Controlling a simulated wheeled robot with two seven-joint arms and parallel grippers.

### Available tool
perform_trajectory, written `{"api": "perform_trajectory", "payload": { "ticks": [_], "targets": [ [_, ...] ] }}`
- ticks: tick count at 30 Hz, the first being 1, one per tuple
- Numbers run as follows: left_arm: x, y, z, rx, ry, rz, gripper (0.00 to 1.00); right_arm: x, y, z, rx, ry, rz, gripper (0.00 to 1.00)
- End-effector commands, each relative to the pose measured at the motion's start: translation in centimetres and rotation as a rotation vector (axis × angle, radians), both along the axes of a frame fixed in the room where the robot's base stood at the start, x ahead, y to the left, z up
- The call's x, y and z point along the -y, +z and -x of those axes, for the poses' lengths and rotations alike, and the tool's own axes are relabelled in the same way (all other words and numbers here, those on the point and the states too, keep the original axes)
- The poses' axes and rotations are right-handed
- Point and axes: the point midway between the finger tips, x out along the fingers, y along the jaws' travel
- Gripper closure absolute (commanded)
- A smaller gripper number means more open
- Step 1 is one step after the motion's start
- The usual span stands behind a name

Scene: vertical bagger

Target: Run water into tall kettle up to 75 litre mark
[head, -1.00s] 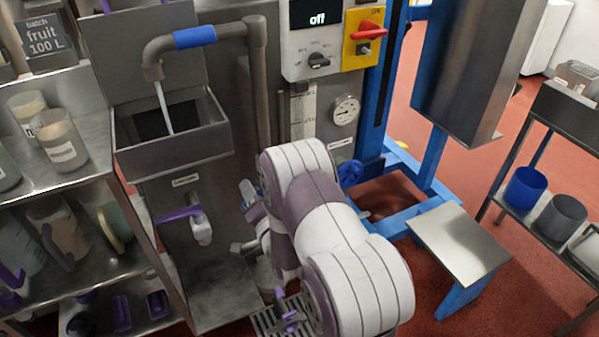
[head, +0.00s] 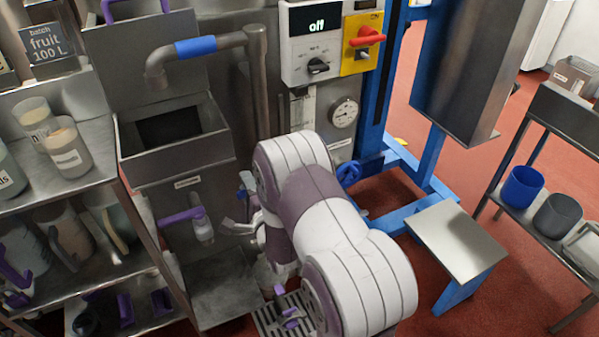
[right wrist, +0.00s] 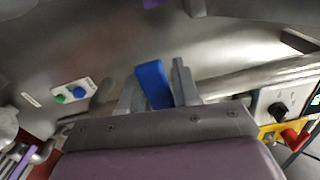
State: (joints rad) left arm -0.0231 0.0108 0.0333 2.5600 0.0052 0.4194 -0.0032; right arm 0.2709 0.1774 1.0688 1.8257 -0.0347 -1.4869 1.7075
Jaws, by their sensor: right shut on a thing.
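The tall steel kettle (head: 205,257) stands at centre left, its open square top (head: 205,153) below a grey spout pipe (head: 155,75) with a blue sleeve (head: 195,46). No water shows falling from the spout. A pale gauge strip (head: 301,110) is on the steel right of the pipe; its marks and level are too small to read. My right gripper (head: 243,205) is low in front of the kettle, largely hidden by my arm. In the right wrist view its fingers (right wrist: 154,88) are shut on a blue handle (right wrist: 152,84). My left gripper is not in view.
A control box (head: 312,45) reads "off", beside a red switch (head: 367,37). A dial (head: 344,112) sits below. A purple-handled tap (head: 182,215) juts from the kettle front. Shelves with jugs (head: 66,147) stand left; a steel-topped step (head: 457,240) is right.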

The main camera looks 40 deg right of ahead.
Motion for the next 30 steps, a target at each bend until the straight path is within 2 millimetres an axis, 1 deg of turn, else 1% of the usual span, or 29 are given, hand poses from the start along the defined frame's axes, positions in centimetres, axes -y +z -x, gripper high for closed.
{"api": "perform_trajectory", "payload": {
  "ticks": [1,2,3,5,6,14,17,24,27,30],
  "targets": [
    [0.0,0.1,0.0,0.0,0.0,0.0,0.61,0.0,1.1,-0.4,0.028,0.002,0.008,0.96],
    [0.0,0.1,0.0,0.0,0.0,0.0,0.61,0.1,1.1,-0.4,0.029,0.002,0.008,0.96],
    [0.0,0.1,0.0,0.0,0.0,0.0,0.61,0.0,1.1,-0.4,0.029,0.002,0.008,0.56],
    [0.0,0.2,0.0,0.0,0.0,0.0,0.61,0.1,1.1,-0.4,0.028,0.002,0.009,0.36],
    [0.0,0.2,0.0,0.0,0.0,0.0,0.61,0.0,1.0,-0.4,0.026,0.002,0.008,0.35],
    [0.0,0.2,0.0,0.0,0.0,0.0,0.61,0.0,0.7,-0.1,0.018,0.001,0.007,0.35],
    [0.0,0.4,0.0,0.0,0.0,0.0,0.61,-0.2,0.7,0.9,0.015,0.001,0.007,0.35],
    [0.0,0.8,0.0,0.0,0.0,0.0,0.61,-0.9,0.6,3.9,0.014,0.0,0.007,0.35],
    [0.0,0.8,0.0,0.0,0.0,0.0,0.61,-1.1,0.6,4.6,0.013,0.0,0.007,0.35],
    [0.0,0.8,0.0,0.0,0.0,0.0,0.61,-1.1,0.5,4.7,0.014,0.0,0.007,0.35]
  ]
}}
